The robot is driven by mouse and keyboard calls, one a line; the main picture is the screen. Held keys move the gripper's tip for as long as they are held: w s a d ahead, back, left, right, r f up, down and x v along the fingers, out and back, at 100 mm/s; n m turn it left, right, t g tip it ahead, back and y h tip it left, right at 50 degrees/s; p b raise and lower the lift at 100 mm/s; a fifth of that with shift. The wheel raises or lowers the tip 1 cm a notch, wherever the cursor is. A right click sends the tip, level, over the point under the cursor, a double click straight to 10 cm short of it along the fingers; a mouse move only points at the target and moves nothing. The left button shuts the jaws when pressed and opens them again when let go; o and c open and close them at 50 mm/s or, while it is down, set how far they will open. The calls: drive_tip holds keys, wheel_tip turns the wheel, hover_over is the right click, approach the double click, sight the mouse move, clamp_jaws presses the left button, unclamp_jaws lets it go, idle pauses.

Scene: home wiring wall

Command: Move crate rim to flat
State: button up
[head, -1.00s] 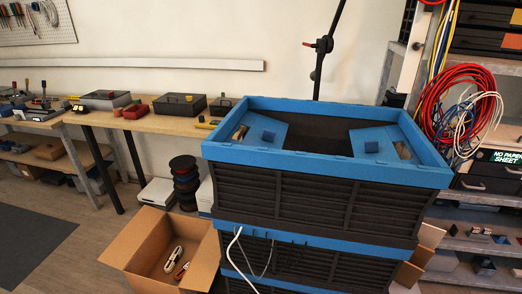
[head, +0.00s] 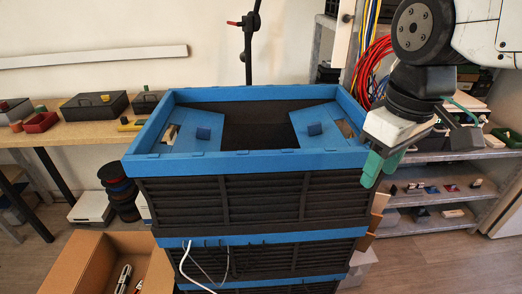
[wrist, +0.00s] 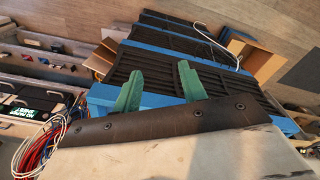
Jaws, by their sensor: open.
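The blue crate rim (head: 250,160) tops a stack of black slatted crates (head: 255,204) in the middle of the head view. My gripper (head: 381,166) has green fingers and is open. It is at the right front corner of the rim, pointing down. In the wrist view my gripper (wrist: 160,82) shows its two fingers apart, with blue rim (wrist: 152,101) visible between them. I cannot tell whether they touch it.
A wooden bench (head: 80,132) with boxes stands at the left. An open cardboard box (head: 105,265) is on the floor at lower left. Shelves (head: 450,222) and hanging red cable (head: 372,62) are at the right. A white cable (head: 190,272) hangs on the stack's front.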

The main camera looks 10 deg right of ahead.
drive_tip(key=w+a+r+n, duration=0.2)
drive_tip(key=w+a+n, duration=0.3)
drive_tip(key=w+a, duration=0.2)
drive_tip(key=n+g, duration=0.1)
drive_tip(key=n, duration=0.6)
hover_over(265, 152)
drive_tip(key=shift+d+f, duration=0.2)
drive_tip(key=shift+d, duration=0.1)
drive_tip(key=shift+a+f, duration=0.2)
drive_tip(key=shift+a, duration=0.1)
wheel_tip(265, 152, down, 8)
drive_tip(key=shift+r, duration=0.25)
